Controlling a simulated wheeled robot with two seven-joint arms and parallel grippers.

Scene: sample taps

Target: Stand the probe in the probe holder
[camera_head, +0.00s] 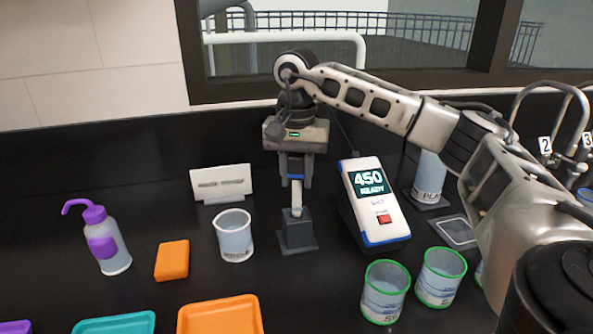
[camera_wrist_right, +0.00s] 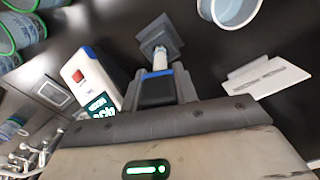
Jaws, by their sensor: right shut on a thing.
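The probe (camera_head: 297,195) is a slim light rod with a blue upper part. My right gripper (camera_head: 295,180) is shut on its upper part, above the probe holder. The probe holder (camera_head: 298,235) is a dark block on a square base, standing on the black bench. The probe is upright, its lower end at the top of the holder; I cannot tell how deep it sits. In the right wrist view the probe (camera_wrist_right: 160,62) points at the holder (camera_wrist_right: 160,32). The meter (camera_head: 374,205), white and blue, reads 450 READY just right of it. My left gripper is not in view.
A beaker (camera_head: 235,236) and a white label stand (camera_head: 221,184) are left of the holder. An orange block (camera_head: 172,260) and a purple-capped wash bottle (camera_head: 104,238) are farther left. Green-rimmed beakers (camera_head: 385,291) stand front right. Trays (camera_head: 220,315) lie along the front.

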